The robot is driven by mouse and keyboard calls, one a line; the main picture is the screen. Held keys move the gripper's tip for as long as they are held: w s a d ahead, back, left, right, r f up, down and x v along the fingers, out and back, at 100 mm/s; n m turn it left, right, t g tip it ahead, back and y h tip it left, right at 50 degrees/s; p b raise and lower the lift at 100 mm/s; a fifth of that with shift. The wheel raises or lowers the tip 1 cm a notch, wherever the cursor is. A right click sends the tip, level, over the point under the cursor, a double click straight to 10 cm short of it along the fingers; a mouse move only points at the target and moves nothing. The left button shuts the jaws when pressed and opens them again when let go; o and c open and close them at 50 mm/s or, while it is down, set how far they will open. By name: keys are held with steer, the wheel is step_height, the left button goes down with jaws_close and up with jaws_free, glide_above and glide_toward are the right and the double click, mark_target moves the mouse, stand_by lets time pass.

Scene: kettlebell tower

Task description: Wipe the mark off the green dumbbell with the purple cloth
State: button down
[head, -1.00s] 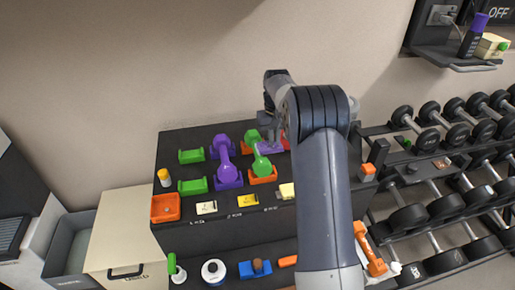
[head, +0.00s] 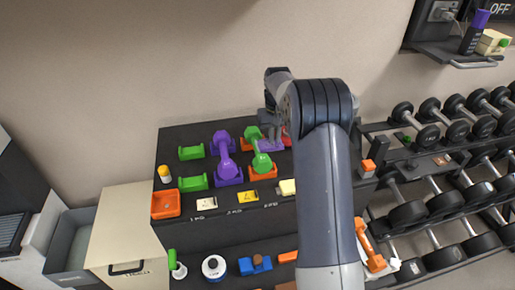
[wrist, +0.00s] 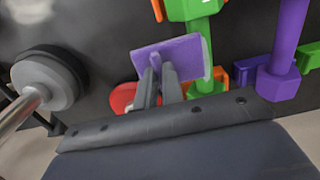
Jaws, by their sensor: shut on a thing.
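My gripper (wrist: 160,82) is shut on the purple cloth (wrist: 178,55), a flat purple piece with a pale edge. In the head view the cloth (head: 270,146) shows just right of the dumbbell's handle. In the wrist view it overlaps the handle; I cannot tell whether it touches. No mark can be made out on the green dumbbell; the cloth hides part of the handle.
Empty green cradles (head: 192,153) are further left, with an orange tray (head: 166,204) and a yellow-capped bottle (head: 164,174). A red thing (wrist: 122,97) lies near the gripper. A dumbbell rack (head: 440,170) fills the right.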

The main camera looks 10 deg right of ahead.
steer(key=shift+w+r+p, duration=0.15)
steer(key=shift+w+p, duration=0.25)
steer(key=shift+p, duration=0.3)
steer(key=shift+w+p, duration=0.6)
steer(key=shift+w, duration=0.1)
steer(key=shift+w+a+f, duration=0.1)
steer(key=shift+w+f, duration=0.1)
steer(key=shift+f, duration=0.05)
steer(key=shift+r+p, duration=0.8)
steer(key=shift+r, duration=0.2)
